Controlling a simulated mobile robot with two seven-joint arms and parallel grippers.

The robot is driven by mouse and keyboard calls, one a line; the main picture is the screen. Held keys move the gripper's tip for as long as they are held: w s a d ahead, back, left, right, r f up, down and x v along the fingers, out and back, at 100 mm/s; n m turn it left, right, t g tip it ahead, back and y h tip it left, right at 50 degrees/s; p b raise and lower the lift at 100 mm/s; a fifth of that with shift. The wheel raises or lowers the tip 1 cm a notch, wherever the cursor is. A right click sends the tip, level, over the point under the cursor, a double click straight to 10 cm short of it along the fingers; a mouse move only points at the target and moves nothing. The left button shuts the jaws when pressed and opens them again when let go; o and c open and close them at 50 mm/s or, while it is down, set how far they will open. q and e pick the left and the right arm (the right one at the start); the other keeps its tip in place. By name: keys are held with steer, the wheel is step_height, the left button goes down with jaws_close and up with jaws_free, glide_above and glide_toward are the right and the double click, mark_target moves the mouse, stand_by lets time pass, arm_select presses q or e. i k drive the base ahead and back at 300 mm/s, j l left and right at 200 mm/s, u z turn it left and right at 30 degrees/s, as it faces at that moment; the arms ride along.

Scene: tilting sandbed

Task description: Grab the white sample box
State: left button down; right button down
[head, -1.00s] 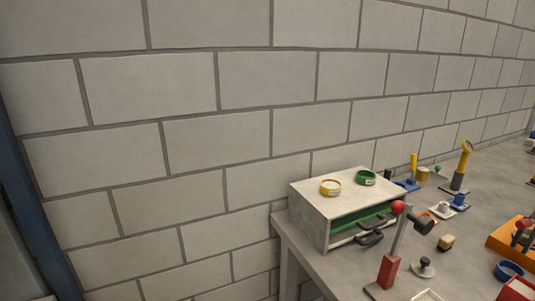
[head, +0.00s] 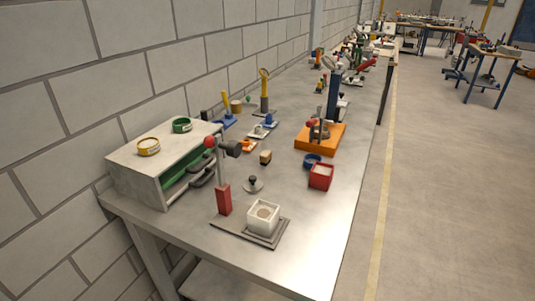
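The white sample box (head: 263,217) stands upright near the front of the workbench. It is open at the top and holds a tan, sand-like fill. It sits on a dark flat base plate, beside a red block (head: 224,199) with a grey post topped by a red ball. Neither of my grippers shows in the head view.
A grey cabinet (head: 137,176) with a yellow and a green ring on top stands at the left, by the block wall. A red box (head: 320,177), a blue ring (head: 312,160) and an orange tray (head: 334,137) lie behind the sample box. The front right bench surface (head: 316,240) is clear.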

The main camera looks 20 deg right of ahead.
mark_target(263, 217)
steer(key=i+j+z, duration=0.1)
steer(key=z, duration=0.35)
steer(key=i+j+z, duration=0.1)
steer(key=z, duration=0.3)
steer(key=j+z, duration=0.25)
steer(key=z, duration=0.2)
steer(key=i+j+z, duration=0.1)
steer(key=j+z, duration=0.15)
steer(key=z, duration=0.2)
steer(key=j+z, duration=0.35)
steer(key=j, duration=1.1)
steer(key=k, duration=0.05)
